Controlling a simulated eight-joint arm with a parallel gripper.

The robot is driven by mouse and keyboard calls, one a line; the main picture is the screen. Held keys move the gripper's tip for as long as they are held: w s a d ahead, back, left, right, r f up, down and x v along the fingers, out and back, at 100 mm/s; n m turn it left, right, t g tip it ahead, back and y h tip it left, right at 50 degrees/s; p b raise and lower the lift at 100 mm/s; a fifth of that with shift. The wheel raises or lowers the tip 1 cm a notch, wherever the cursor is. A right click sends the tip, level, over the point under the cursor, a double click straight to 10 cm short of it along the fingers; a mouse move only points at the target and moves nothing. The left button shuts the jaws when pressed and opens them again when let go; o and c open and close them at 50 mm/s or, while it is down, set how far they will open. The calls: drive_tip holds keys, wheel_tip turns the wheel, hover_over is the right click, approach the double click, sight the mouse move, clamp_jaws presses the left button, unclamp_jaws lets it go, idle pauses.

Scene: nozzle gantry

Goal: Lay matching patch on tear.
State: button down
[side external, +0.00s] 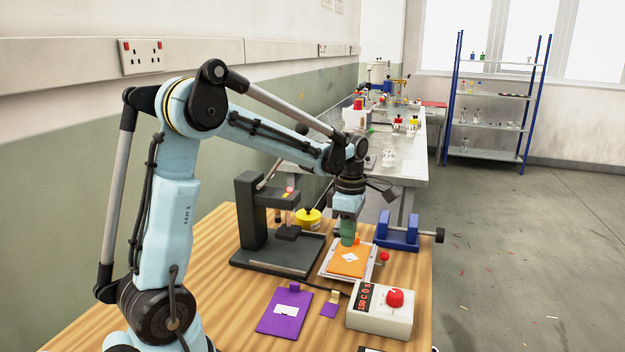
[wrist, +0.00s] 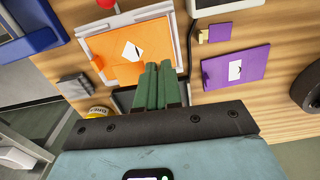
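An orange sheet (side external: 347,264) lies on a pale tray (side external: 329,270); its white diamond bears a dark tear (wrist: 133,51). A small darker orange piece (wrist: 129,75) shows at the sheet's near edge in the wrist view, left of my fingers; I cannot tell whether it lies flat or touches them. My gripper (side external: 348,238) points down over the sheet's back edge; its green fingers (wrist: 160,76) are close together, and whether something is between them is unclear. A purple sheet (side external: 285,312) with a white area lies front left. A small purple piece with a tan tab (wrist: 203,36) lies beside it.
A blue stand (side external: 397,231) is at the back right. A control box with a red knob (side external: 395,298) is in front of the tray.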

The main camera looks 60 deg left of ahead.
sight(348, 269)
drive_tip(key=shift+w+d+f, duration=0.1)
drive_tip(key=shift+f, duration=2.4)
drive_tip(key=shift+f, duration=0.8)
drive_tip(key=c, duration=1.2)
unclamp_jaws()
drive_tip(key=shift+r, duration=3.55)
